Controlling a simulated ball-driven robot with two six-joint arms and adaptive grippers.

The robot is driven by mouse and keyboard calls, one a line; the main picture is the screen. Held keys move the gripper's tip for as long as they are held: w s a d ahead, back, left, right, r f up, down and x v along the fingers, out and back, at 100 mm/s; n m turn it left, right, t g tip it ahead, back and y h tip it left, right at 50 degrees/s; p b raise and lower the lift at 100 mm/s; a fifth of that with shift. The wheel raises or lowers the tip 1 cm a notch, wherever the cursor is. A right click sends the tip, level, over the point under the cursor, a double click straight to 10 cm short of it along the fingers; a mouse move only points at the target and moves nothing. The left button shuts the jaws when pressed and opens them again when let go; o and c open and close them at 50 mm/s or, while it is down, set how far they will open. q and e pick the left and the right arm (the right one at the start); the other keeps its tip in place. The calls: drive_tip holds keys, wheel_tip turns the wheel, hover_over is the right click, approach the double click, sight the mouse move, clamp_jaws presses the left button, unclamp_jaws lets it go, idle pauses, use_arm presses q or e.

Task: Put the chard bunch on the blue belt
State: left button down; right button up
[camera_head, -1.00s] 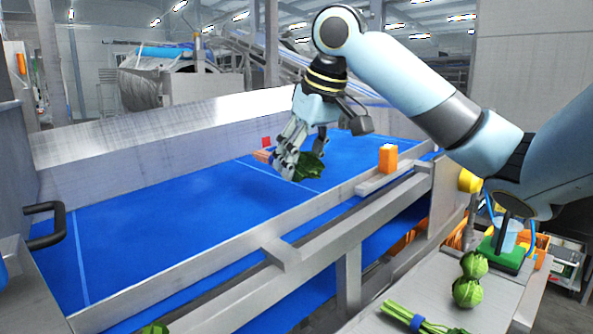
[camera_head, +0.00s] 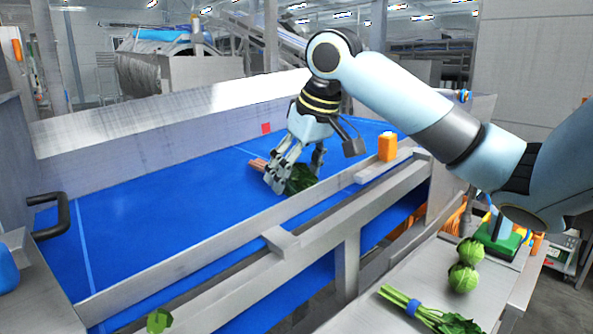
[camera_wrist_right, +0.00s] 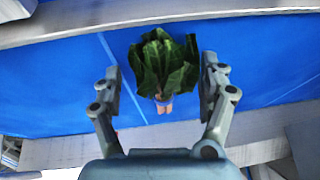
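The chard bunch (camera_head: 301,180) has dark green leaves and pinkish stems. It appears to lie on the blue belt (camera_head: 180,220), just inside the near rail. The right wrist view shows its leaves (camera_wrist_right: 163,65), a blue band and the stem ends over the belt. My right gripper (camera_head: 296,182) is low over the bunch, pointing down. In the right wrist view its fingers (camera_wrist_right: 161,72) are spread on both sides of the bunch, with gaps visible. The side of the bunch behind the fingers is partly hidden in the head view. My left gripper is not in view.
An orange block (camera_head: 388,146) stands on the near rail. On the steel counter at right are two round green heads (camera_head: 463,279), another blue-banded green bunch (camera_head: 425,310) and a green-based object (camera_head: 497,241). A black handle (camera_head: 62,215) sits at left. Much of the belt is clear.

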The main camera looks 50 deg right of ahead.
drive_tip(key=shift+r, duration=0.1)
drive_tip(key=b+v, duration=0.2)
drive_tip(key=v, duration=1)
drive_tip(key=shift+a, duration=0.1)
idle(0.3)
